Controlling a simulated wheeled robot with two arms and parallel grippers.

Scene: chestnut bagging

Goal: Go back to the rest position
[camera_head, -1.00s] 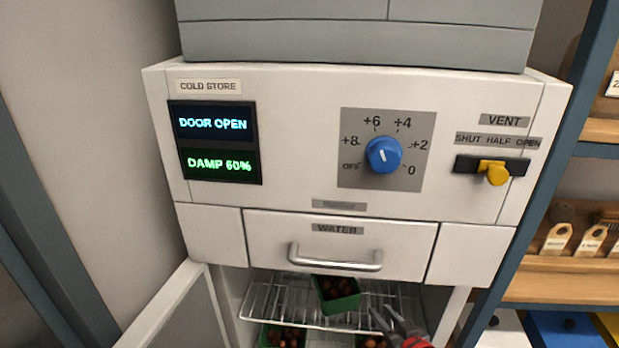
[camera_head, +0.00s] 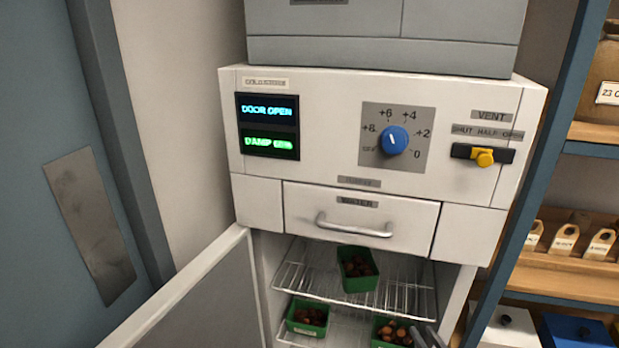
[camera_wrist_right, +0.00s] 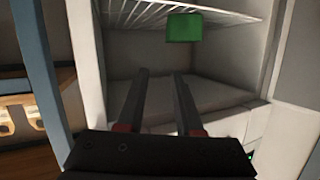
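The cold store (camera_head: 350,200) stands with its door (camera_head: 205,305) open. A green tub of chestnuts (camera_head: 357,268) sits on the upper wire rack (camera_head: 305,275). Two more green tubs (camera_head: 307,316) (camera_head: 393,331) with chestnuts are lower down. My right gripper (camera_head: 430,338) shows only partly at the bottom edge of the head view, right of the tubs. In the right wrist view, which looks upside down, its two fingers (camera_wrist_right: 162,75) are apart with nothing between them. The upper tub (camera_wrist_right: 184,27) is clear of the fingertips there. My left gripper is not in view.
A water drawer (camera_head: 360,215) is shut above the opening. The blue dial (camera_head: 394,140) and yellow vent slider (camera_head: 484,157) are on the panel. A blue-framed shelf with wooden tags (camera_head: 565,240) stands close on the right. A blue door or panel (camera_head: 40,200) is at the left.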

